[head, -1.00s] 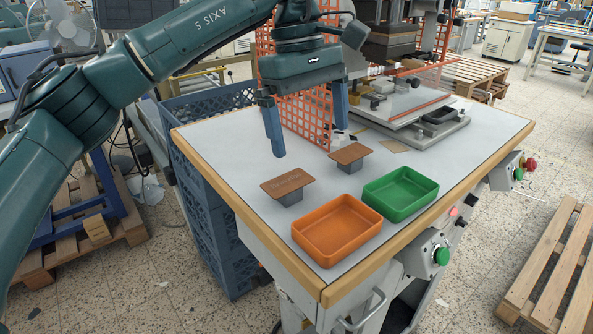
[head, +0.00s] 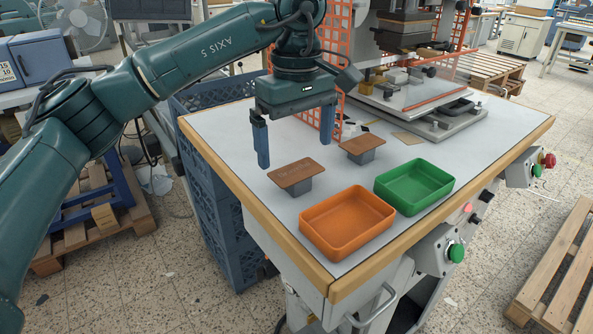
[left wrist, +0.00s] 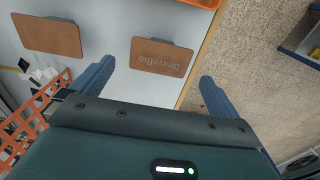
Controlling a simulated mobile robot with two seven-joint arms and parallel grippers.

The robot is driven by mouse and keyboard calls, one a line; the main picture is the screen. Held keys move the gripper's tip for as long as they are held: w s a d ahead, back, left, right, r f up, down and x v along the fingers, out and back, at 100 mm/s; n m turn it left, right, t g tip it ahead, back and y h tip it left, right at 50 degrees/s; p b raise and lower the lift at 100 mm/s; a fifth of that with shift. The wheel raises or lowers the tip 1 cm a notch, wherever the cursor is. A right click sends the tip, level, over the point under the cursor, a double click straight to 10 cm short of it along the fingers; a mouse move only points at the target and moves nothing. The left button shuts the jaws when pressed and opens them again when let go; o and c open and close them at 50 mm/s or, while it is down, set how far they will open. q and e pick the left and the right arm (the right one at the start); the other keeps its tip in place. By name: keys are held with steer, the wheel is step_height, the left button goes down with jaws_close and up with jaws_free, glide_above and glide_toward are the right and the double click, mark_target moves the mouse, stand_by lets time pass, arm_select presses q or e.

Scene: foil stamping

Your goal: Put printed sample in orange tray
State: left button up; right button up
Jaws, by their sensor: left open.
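The printed sample (head: 292,174) is a brown plate with faint lettering, resting on a small grey block near the table's left edge. Its lettering also shows in the left wrist view (left wrist: 161,57). A second brown plate (head: 362,146) without visible lettering sits on another block to its right; it also shows in the left wrist view (left wrist: 51,36). The orange tray (head: 347,222) is empty, in front of the printed sample. My left gripper (head: 297,153) is open and empty, above and behind the printed sample. My right gripper is not in view.
An empty green tray (head: 414,186) stands right of the orange one. The stamping press (head: 410,80) and an orange mesh guard (head: 335,75) stand at the back of the table. Blue crates (head: 222,210) are stacked beside the table's left edge.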

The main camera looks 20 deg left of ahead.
mark_target(297, 171)
arm_select(q)
step_height(297, 171, down, 3)
steer(key=shift+r, duration=0.1)
steer(key=shift+f, duration=0.25)
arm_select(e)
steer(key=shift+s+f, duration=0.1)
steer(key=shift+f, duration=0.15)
arm_select(q)
steer(key=shift+f, duration=0.1)
steer(key=shift+f, duration=0.15)
steer(key=shift+c, duration=0.4)
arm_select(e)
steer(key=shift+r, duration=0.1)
arm_select(q)
steer(key=c, duration=0.8)
